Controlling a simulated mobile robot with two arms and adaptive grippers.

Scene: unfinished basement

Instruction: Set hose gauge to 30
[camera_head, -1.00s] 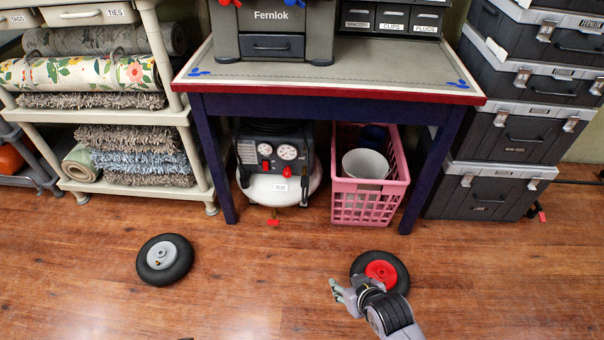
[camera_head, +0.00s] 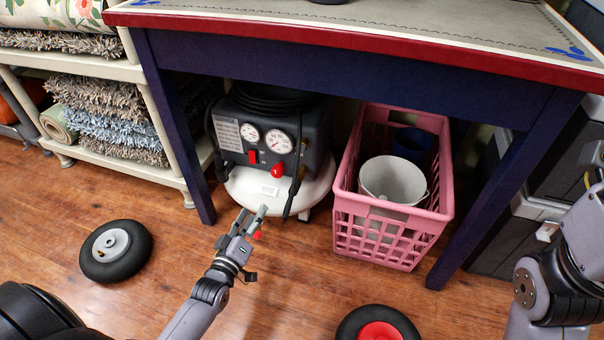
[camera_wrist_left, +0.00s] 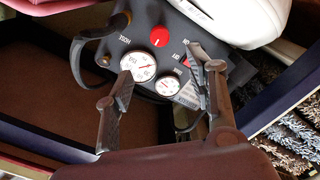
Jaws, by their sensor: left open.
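The compressor (camera_head: 265,160) stands under the workbench, dark-bodied on a white tank. Its right-hand round gauge (camera_head: 278,141) is the hose gauge, which shows in the left wrist view beside the word HOSE (camera_wrist_left: 138,66). I cannot read its needle surely. A second gauge (camera_head: 250,132) sits to its left. A red knob (camera_head: 278,169) is below the hose gauge, and it also shows in the left wrist view (camera_wrist_left: 159,36). My left gripper (camera_head: 252,220) is open and empty in front of the tank, apart from the knob. My right gripper is out of view.
A pink crate (camera_head: 390,238) with a white bucket (camera_head: 392,180) stands right of the compressor. Bench legs (camera_head: 185,150) flank this space. A grey-hubbed wheel (camera_head: 115,250) and a red-hubbed wheel (camera_head: 378,325) lie on the floor. A shelf of rugs (camera_head: 105,115) is left.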

